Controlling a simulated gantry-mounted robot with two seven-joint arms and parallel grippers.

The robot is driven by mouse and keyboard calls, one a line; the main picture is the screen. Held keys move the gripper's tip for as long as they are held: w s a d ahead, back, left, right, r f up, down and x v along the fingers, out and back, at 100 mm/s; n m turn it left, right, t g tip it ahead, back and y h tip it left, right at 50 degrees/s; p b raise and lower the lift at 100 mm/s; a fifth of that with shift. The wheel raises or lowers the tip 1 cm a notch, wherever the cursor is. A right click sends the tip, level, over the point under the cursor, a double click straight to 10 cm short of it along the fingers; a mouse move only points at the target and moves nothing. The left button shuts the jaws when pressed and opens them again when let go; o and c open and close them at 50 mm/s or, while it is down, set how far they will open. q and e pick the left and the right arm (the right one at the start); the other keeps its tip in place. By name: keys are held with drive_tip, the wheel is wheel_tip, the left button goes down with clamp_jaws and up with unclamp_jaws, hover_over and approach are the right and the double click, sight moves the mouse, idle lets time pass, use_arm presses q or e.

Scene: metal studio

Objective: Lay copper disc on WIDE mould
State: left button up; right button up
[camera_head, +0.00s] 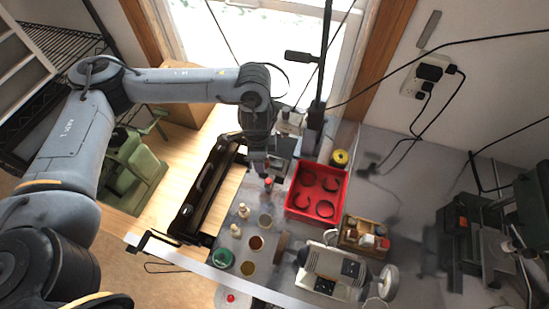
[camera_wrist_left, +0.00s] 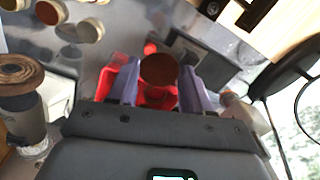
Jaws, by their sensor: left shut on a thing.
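My left gripper (camera_head: 267,176) reaches down over the metal worktop, just left of the red tray. In the left wrist view its purple fingers (camera_wrist_left: 160,84) are shut on the copper disc (camera_wrist_left: 159,70), a dark brown round piece between the fingertips. The disc is too small and covered to make out in the head view. A dark grey block (camera_wrist_left: 190,50) lies beyond the fingers in the left wrist view. I cannot tell which thing is the WIDE mould; no label is readable. My right gripper does not show.
The red tray (camera_head: 301,213) holds several dark rings. Small cups (camera_head: 257,242), pegs (camera_head: 243,210) and a green jar (camera_head: 222,258) stand in front. A motor machine (camera_head: 333,270) and wooden caddy (camera_head: 361,235) are at right.

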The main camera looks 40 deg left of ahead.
use_arm(q)
drive_tip(key=w+f, duration=0.1)
drive_tip(key=w, duration=0.1)
drive_tip(key=w+f, duration=0.2)
drive_tip(key=w+f+b, duration=0.1)
drive_tip(key=w, duration=0.2)
drive_tip(key=shift+a+f, duration=0.2)
drive_tip(key=shift+a, duration=0.1)
drive_tip(key=shift+f+p, duration=0.4)
drive_tip(key=shift+f, duration=1.55)
drive_tip(key=shift+f, duration=0.1)
drive_tip(key=o, duration=1.1)
drive_tip(key=shift+r, duration=0.35)
wheel_tip(320, 180, up, 12)
drive_tip(key=p, duration=0.1)
drive_tip(key=shift+f, duration=0.2)
